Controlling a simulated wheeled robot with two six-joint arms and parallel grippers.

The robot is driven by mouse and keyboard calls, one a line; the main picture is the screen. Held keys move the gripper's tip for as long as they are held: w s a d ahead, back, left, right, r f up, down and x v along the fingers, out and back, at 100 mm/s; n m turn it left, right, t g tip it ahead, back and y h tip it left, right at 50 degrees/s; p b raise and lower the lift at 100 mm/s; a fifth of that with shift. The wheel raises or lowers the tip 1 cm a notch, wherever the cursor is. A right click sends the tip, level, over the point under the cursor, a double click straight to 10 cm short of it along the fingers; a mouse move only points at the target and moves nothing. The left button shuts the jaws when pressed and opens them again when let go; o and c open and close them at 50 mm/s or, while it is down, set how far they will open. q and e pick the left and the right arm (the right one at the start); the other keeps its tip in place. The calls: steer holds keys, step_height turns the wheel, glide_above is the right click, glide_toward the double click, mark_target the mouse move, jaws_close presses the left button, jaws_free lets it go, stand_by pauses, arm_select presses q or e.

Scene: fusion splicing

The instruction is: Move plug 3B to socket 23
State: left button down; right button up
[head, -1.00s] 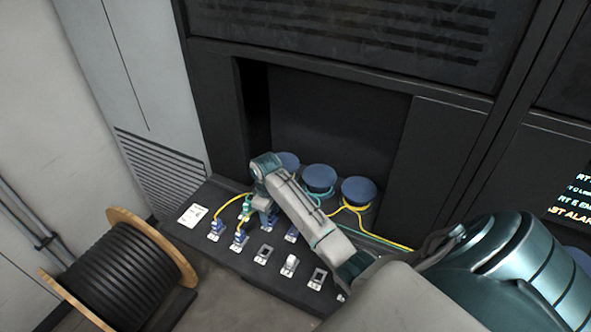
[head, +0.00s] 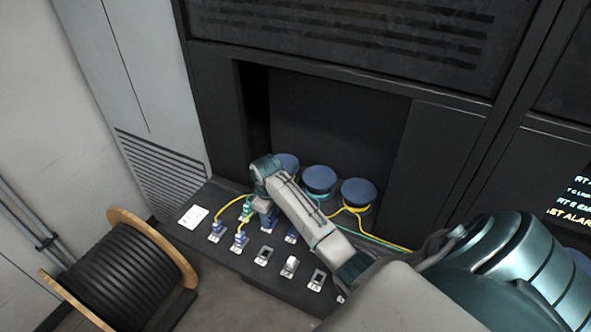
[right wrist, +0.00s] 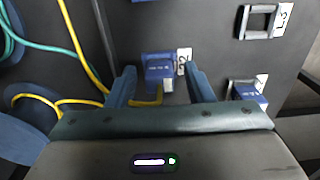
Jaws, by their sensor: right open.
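My right gripper (right wrist: 161,82) is open in the right wrist view, with one finger on each side of a blue plug (right wrist: 158,67). The fingers do not visibly grip it. A white label (right wrist: 184,62) beside that plug seems to end in 2; the plug's own print is too small to read. A yellow cable (right wrist: 148,103) runs under the plug between the fingers. In the head view my right gripper (head: 266,216) points down at the socket panel and hides part of it. I cannot tell which plug is 3B or which socket is 23. My left gripper is out of view.
An empty socket frame (right wrist: 258,22) and another blue plug (right wrist: 247,94) lie to the right in the wrist view. Several sockets line the dark panel (head: 190,238). Blue round spools (head: 319,179) with yellow and teal cables stand behind. A cable drum (head: 120,270) stands at left.

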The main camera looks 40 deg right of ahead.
stand_by(0.4)
jaws_close()
steer(key=shift+r, duration=0.1)
steer(key=shift+r, duration=2.9)
